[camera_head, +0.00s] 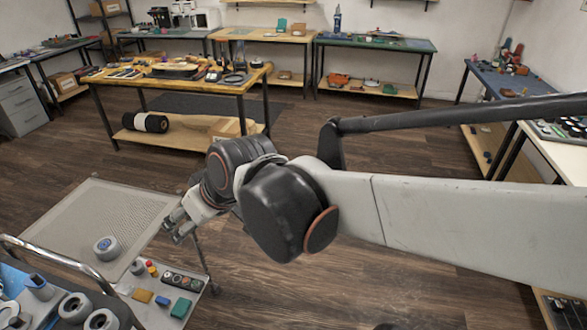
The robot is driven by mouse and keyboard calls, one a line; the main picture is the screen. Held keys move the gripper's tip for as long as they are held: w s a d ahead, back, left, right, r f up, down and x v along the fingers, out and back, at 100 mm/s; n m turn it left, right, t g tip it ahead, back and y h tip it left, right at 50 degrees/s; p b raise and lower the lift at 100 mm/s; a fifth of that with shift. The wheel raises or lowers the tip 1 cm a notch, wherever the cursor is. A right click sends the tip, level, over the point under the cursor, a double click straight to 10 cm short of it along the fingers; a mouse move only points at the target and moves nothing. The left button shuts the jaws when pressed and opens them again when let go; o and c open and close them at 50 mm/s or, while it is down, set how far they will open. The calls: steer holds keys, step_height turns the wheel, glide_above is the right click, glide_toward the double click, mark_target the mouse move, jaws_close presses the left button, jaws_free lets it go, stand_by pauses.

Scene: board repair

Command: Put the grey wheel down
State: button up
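A metal rail (62,262) crosses the cart. A wooden workbench (180,85) with tools stands behind. Open floor (300,120) lies between the benches.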

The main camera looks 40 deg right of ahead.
steer(key=s+d+m+h, duration=0.1)
steer(key=s+d, duration=0.2)
steer(key=s, duration=0.5)
steer(key=shift+s+d+f+m+h, duration=0.15)
steer(key=shift+d+f+m+h, duration=0.05)
steer(key=shift+d+m+h, duration=0.2)
stand_by(0.6)
